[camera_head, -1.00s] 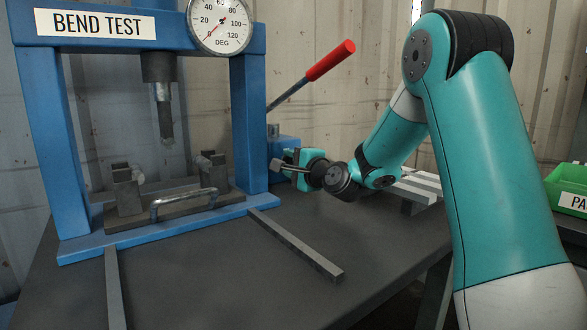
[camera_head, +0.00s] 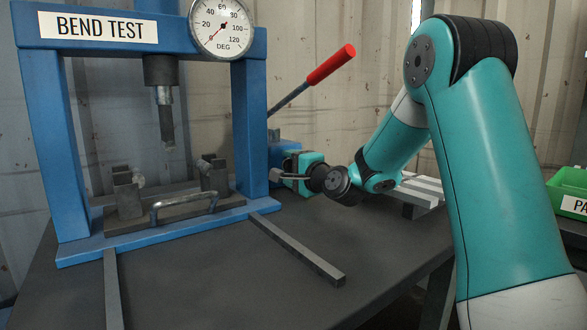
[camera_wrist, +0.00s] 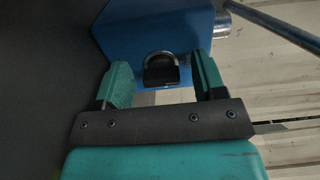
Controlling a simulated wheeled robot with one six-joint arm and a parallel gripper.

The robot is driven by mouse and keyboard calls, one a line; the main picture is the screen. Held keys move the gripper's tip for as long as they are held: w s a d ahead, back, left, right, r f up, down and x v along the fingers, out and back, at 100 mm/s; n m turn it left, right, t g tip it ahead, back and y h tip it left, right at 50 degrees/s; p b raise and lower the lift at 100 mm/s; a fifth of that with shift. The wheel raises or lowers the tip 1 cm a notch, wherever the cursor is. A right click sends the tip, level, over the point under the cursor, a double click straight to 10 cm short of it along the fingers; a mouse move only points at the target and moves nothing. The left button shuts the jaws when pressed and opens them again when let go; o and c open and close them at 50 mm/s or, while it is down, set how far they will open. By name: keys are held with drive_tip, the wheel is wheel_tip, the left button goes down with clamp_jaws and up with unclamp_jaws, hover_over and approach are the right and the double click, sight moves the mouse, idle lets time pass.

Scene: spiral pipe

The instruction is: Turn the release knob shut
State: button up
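The release knob (camera_wrist: 161,72) is a small dark knob with a pale curved rim, on the blue pump body (camera_wrist: 150,25) in the wrist view. My gripper (camera_wrist: 161,62) is open, with one green-padded finger to each side of the knob. Gaps show between the knob and both fingers, and I cannot tell how deep it sits between them. In the head view my gripper (camera_head: 279,175) is beside the pump body (camera_head: 285,150) at the right foot of the press. The knob cannot be made out there.
The blue bend-test press (camera_head: 250,125) stands left of my gripper. The red-handled lever (camera_head: 331,64) rises above it. A metal bar (camera_head: 296,247) lies on the table (camera_head: 200,285) in front. Pale bars (camera_head: 420,190) lie to the right, with a green bin (camera_head: 568,190) beyond.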

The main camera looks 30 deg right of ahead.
drive_tip(key=shift+s+d, duration=0.1)
drive_tip(key=shift+s, duration=0.4)
drive_tip(key=s+b, duration=0.1)
drive_tip(key=s, duration=0.4)
drive_tip(key=s+b, duration=0.2)
drive_tip(key=s, duration=0.3)
drive_tip(key=s+b, duration=0.1)
drive_tip(key=s, duration=0.4)
drive_tip(key=shift+d+f+b, duration=0.2)
drive_tip(key=shift+d+b, duration=0.1)
drive_tip(key=shift+s+r+b, duration=0.15)
drive_tip(key=shift+s+b, duration=0.35)
drive_tip(key=shift+s, duration=0.15)
